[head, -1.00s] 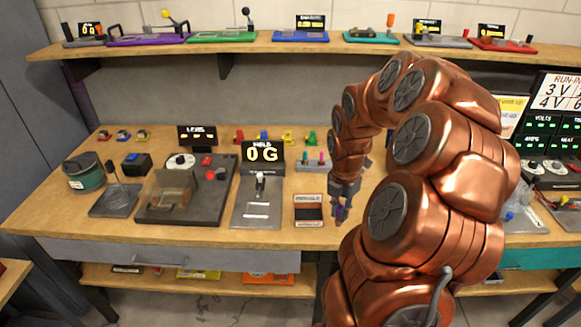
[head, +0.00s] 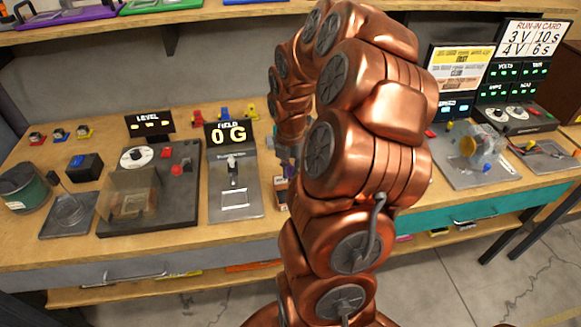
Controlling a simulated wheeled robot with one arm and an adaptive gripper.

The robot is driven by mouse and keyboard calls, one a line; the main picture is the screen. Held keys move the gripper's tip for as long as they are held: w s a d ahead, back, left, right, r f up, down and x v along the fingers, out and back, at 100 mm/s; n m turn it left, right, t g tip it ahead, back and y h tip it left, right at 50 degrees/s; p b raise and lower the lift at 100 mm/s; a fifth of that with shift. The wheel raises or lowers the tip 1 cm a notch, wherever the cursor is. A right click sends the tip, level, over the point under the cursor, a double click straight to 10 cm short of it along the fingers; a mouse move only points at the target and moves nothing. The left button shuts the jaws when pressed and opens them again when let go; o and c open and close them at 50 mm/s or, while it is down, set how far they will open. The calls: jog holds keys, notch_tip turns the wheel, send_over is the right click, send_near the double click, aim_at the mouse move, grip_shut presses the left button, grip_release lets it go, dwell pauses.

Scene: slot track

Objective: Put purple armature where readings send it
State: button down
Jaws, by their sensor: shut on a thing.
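My gripper (head: 287,160) points down over the bench, partly hidden behind my own copper arm. It is shut on the small purple armature (head: 289,172), of which only a dark purple bit shows. A small labelled box (head: 281,191) sits just below and beside it, mostly covered by my arm. A white run-in card (head: 535,43) at the right reads 3 V 10 s and 4 V 6 s.
A dark station with a clear cover (head: 140,195) and a LEVEL display (head: 150,124) stands at the left. A green spool (head: 24,188) is at the far left. A motor stand (head: 478,155) stands on the right bench. Small coloured parts (head: 60,135) line the back left.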

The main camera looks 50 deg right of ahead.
aim_at(291, 166)
jog(key=shift+d+f+b, duration=0.1)
jog(key=shift+f+b, duration=1.05)
jog(key=shift+f, duration=1.75)
jog(key=shift+f, duration=0.15)
jog(key=c, duration=1.1)
grip_release()
jog(key=shift+o, duration=0.2)
notch_tip(291, 166, up, 11)
jog(key=shift+w+r, duration=0.1)
jog(key=shift+r, duration=0.4)
